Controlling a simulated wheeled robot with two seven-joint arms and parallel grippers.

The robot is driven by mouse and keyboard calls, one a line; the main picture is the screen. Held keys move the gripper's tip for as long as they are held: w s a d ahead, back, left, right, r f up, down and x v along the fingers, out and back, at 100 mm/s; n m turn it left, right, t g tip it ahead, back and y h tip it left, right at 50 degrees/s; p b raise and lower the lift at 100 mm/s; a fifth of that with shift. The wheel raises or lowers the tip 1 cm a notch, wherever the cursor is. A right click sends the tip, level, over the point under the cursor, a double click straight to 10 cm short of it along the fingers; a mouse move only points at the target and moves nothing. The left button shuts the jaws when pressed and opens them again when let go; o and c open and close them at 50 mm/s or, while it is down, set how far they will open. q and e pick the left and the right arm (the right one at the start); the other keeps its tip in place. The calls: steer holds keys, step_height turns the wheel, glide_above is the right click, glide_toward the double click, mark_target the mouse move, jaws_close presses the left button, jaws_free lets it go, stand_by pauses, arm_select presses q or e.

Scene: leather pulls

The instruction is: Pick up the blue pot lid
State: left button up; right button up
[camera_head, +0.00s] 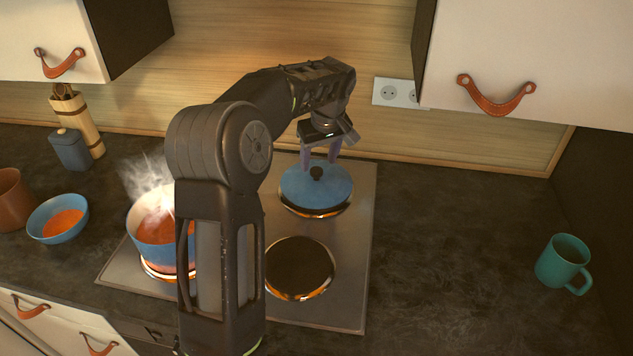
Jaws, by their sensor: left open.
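The blue pot lid (328,190) has a dark round knob on top and lies over the back right burner of the stove. My left gripper (320,163) is open, its fingers pointing down just above and behind the knob. I cannot tell whether the fingertips touch the lid. A blue pot (155,241) with steaming orange-red contents stands on the left burner, partly hidden by my left arm. My right gripper is not in view.
A teal mug (563,261) stands at the far right. A blue bowl (72,229), brown container (12,200) and grey jar (70,151) stand left. Cabinets hang above.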

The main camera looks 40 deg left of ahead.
mark_target(317, 170)
arm_select(q)
steer(key=p+x, duration=0.1)
steer(key=x, duration=0.4)
steer(key=shift+p, duration=0.3)
jaws_close()
stand_by(0.6)
